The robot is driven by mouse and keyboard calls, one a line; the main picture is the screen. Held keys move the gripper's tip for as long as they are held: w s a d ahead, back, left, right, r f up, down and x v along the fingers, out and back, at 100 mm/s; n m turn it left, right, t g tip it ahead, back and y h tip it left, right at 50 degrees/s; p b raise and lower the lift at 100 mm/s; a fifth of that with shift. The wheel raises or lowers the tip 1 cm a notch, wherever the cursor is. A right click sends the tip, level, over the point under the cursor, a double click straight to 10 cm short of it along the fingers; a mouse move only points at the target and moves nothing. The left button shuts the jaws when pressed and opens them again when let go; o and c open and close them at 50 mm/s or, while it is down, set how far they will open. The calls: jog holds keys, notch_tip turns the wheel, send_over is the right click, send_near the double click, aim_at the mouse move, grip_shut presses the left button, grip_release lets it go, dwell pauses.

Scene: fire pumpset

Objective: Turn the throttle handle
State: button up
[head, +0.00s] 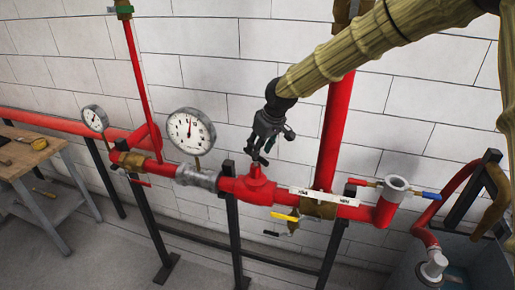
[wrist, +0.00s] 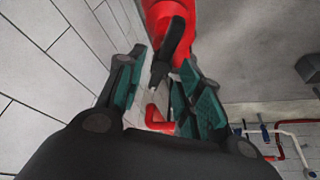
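A short black handle (wrist: 174,40) sits on a red valve body (wrist: 165,12) in the wrist view; I take it to be the throttle handle. My gripper (wrist: 165,95) is open, with its green-padded fingers on either side of the handle's lower end. A gap shows on both sides, so neither pad appears to touch it. In the head view my gripper (head: 259,153) points down just above the red valve body (head: 255,187) on the pipe. There the handle is hard to tell apart from the dark fingers.
A large gauge (head: 190,131) and a smaller gauge (head: 95,118) stand left of the valve. A white lettered bar (head: 322,197) and a yellow lever (head: 285,217) are to its right. A vertical red pipe (head: 334,135) rises behind. A workbench (head: 30,150) is far left.

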jog(key=shift+w+a+f+p, duration=0.1)
jog(key=shift+a+f+p, duration=0.25)
jog(key=shift+f, duration=0.3)
jog(key=shift+x, duration=0.85)
jog(key=shift+d+r, duration=0.1)
jog(key=shift+d, duration=0.05)
grip_shut()
